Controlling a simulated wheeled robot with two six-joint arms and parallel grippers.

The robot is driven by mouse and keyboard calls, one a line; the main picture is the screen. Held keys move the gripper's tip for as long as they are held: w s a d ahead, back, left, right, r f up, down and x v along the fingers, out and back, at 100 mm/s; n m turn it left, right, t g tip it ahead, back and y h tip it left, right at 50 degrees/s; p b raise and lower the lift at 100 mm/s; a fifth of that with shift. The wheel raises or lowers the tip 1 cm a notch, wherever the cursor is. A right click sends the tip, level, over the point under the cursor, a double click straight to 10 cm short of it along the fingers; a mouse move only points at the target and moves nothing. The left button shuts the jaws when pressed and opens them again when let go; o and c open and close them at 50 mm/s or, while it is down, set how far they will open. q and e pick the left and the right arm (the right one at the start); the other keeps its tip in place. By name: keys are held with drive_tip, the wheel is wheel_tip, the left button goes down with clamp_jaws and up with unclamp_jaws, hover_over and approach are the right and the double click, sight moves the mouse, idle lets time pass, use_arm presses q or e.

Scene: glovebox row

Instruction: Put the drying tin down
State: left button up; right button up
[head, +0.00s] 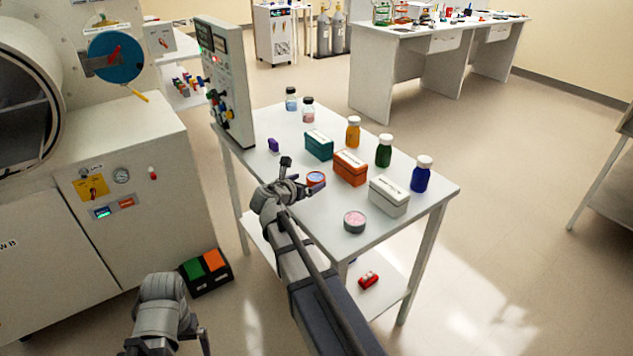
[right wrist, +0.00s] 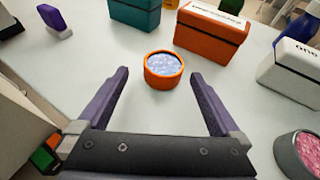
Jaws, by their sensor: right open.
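A round orange tin (head: 316,179) with blue beads stands upright on the white table (head: 345,243). It shows in the right wrist view (right wrist: 163,70) at the mouth of my right gripper. A dark grey tin (head: 354,222) with pink beads stands near the table's front edge, and at the right edge of the right wrist view (right wrist: 300,154). I cannot tell by a label which is the drying tin. My right gripper (head: 302,177) is open, one finger each side of the orange tin, with gaps visible. My left gripper (head: 167,345) hangs at the bottom left, partly cut off.
Behind the orange tin stand teal (head: 319,146), orange (head: 350,167) and white (head: 389,196) boxes, with several bottles beyond. The tabletop between the two tins is clear.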

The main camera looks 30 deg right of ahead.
sight(314, 178)
drive_tip(key=shift+b+x, duration=0.8)
drive_tip(key=shift+x, duration=1.9)
drive_tip(key=shift+s+d+r, duration=0.15)
drive_tip(key=shift+s+r, duration=0.05)
drive_tip(key=shift+c, duration=0.2)
drive_tip(key=c, duration=1.3)
drive_tip(key=shift+c, duration=0.2)
wheel_tip(314, 178, up, 10)
drive_tip(key=p, duration=1)
